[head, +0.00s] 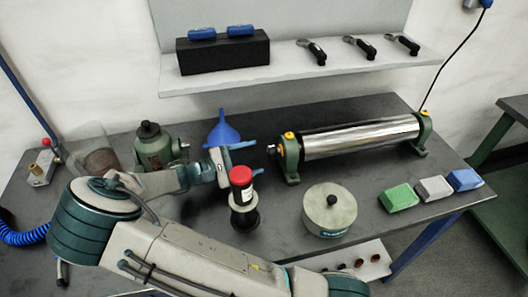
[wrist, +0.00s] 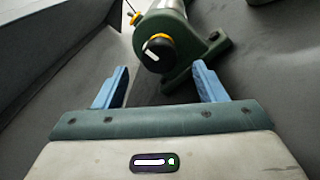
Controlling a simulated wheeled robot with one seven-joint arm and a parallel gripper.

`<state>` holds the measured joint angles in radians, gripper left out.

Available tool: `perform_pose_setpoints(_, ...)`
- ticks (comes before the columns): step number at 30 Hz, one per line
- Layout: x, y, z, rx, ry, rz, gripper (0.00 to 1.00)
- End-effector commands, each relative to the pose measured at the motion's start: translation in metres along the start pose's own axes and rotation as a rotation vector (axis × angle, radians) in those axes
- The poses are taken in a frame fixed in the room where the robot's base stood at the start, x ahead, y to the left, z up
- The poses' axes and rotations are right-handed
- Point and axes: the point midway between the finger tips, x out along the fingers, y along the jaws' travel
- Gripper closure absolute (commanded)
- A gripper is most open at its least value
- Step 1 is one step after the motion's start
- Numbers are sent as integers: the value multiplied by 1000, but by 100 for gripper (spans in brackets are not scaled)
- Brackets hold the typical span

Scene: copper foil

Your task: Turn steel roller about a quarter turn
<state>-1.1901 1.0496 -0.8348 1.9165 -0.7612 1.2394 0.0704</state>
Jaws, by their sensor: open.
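The steel roller (head: 360,137) is a shiny cylinder lying across the bench between two green end stands. Its left stand (head: 290,158) has a yellow cap on top, and a short shaft end (head: 271,149) points left toward my gripper. In the wrist view the shaft end (wrist: 155,50) with its yellow ring faces me, beyond the fingertips, and the green stand (wrist: 185,50) is behind it. My gripper (head: 257,157) is open and empty, just left of the shaft end and apart from it. In the wrist view my gripper (wrist: 163,78) shows two blue fingers spread wide.
A red-capped bottle (head: 241,178) stands close below my gripper; a blue funnel (head: 222,130) is behind it. A lidded round tin (head: 330,212) stands in front of the roller. Green (head: 398,197), grey (head: 434,188) and blue (head: 465,179) blocks lie right. A shelf (head: 300,68) overhangs the back.

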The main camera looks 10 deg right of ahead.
Motion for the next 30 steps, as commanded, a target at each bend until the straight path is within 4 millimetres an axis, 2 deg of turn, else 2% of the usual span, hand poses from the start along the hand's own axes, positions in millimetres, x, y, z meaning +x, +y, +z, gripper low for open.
perform_pose_setpoints(3, 22, 0, 2, -2, -3, -1, 35)
perform_pose_setpoints(7, 37, 0, 1, -1, -2, 0, 35)
perform_pose_setpoints(12, 44, 0, 0, 0, 0, -1, 35)
perform_pose_setpoints(19, 45, 0, 0, 0, 0, -1, 35)
perform_pose_setpoints(20, 45, 0, 0, 0, 0, -1, 38)
perform_pose_setpoints(24, 45, 0, 0, 0, 0, -1, 77)
perform_pose_setpoints(25, 45, 0, 0, 0, 0, -1, 80)
perform_pose_setpoints(30, 44, 0, 0, -4, 1, -1, 80)
